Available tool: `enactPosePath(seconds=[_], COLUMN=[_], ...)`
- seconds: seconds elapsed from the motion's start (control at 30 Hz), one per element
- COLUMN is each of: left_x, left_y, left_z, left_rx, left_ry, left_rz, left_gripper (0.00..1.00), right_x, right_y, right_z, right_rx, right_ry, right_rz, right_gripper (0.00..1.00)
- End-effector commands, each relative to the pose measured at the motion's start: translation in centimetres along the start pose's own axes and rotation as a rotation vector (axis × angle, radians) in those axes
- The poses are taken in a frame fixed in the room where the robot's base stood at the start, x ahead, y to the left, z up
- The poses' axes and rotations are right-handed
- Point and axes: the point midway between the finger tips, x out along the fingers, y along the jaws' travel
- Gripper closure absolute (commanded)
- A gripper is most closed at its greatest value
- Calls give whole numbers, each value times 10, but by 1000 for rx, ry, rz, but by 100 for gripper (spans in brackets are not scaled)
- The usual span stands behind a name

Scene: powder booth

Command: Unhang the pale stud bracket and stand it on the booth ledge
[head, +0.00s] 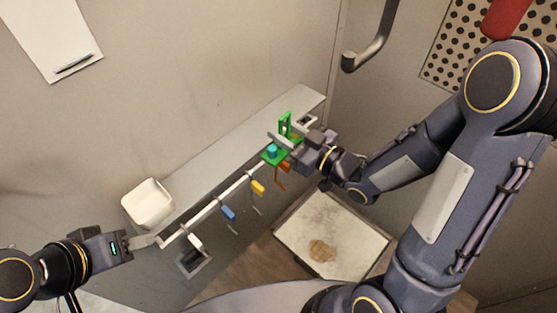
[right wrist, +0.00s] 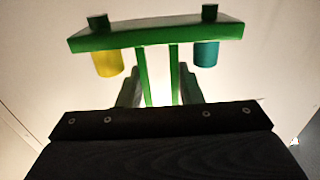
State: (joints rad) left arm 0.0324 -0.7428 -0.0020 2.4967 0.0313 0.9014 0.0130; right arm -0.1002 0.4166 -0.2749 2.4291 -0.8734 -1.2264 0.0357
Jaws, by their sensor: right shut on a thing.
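A green bracket (head: 285,124) with a teal stud (head: 271,151) is in my right gripper (head: 287,143), at the right end of the rail and near the ledge. In the right wrist view, the bracket's green crossbar (right wrist: 160,36) carries a yellow stud (right wrist: 107,62) and a teal stud (right wrist: 206,53). Its green uprights pass between my fingers. The bracket looks green, not pale. The grey booth ledge (head: 236,142) runs along the wall. My left gripper (head: 146,241) is by the rail's left end; its finger gap is unclear.
A white rail (head: 207,213) along the ledge front carries white (head: 195,243), blue (head: 228,213), yellow (head: 258,187) and orange (head: 285,167) hanging pieces. A white container (head: 148,203) stands at the ledge's left end. The middle of the ledge looks clear.

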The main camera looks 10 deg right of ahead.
Motion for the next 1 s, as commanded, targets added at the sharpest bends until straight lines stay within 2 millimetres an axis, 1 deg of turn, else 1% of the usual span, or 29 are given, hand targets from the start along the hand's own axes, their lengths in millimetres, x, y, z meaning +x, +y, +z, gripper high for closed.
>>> enactPosePath(seconds=[0.03,0.1,0.2,0.37,0.57,1.0], left_x=[13,19,24,25,26,26], left_y=[-6,-8,-11,-11,-12,-12], left_z=[6,9,12,12,13,13], left_rx=[0,0,0,0,0,0], left_ry=[0,0,0,0,0,0], left_rz=[0,0,0,0,0,0], left_gripper=[60,60,60,60,60,60], right_x=[-5,-11,-17,-18,-1,51], right_y=[-10,-23,-35,-42,-42,-39], right_z=[6,6,7,7,10,17], right_rx=[-4,-2,0,2,2,1], right_ry=[6,4,3,2,3,4], right_rz=[-51,-116,-178,-214,-216,-215], right_gripper=[100,100,100,100,100,100])
